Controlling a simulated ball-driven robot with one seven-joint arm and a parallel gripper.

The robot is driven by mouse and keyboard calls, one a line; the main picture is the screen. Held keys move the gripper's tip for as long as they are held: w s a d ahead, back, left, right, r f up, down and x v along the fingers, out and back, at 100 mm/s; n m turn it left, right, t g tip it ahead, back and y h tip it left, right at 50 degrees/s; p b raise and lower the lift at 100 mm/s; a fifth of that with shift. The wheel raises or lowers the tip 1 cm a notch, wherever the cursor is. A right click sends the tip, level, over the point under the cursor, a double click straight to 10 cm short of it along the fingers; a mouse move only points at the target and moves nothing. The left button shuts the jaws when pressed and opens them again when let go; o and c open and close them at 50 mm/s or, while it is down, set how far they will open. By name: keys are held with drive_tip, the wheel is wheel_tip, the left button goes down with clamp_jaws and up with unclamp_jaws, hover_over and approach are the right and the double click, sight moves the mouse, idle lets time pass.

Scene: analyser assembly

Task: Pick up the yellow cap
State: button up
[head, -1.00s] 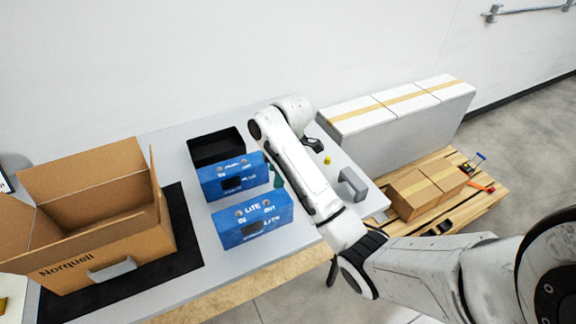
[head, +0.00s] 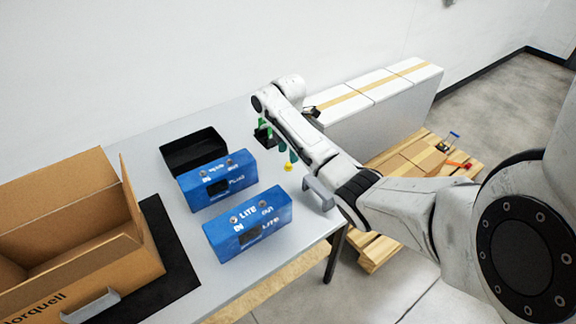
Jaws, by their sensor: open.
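The yellow cap (head: 288,167) is a small round piece on the grey table, just left of my forearm. My gripper (head: 287,151) hangs beside the forearm, with green fingers and a black part showing. It is open and empty. The lowest green fingertip appears just above the cap in the picture; I cannot tell whether it touches. Part of the gripper is hidden behind my arm.
Two blue boxes (head: 247,226) and a black tray (head: 194,153) stand left of the cap. A grey handle-shaped piece (head: 318,192) is near the table's right edge. An open cardboard box (head: 95,255) is at left. White boxes (head: 385,100) stand beyond my arm.

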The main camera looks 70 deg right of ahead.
sight(288, 166)
wheel_tip(288, 166, down, 4)
drive_tip(key=shift+f, duration=0.2)
clamp_jaws()
idle(0.4)
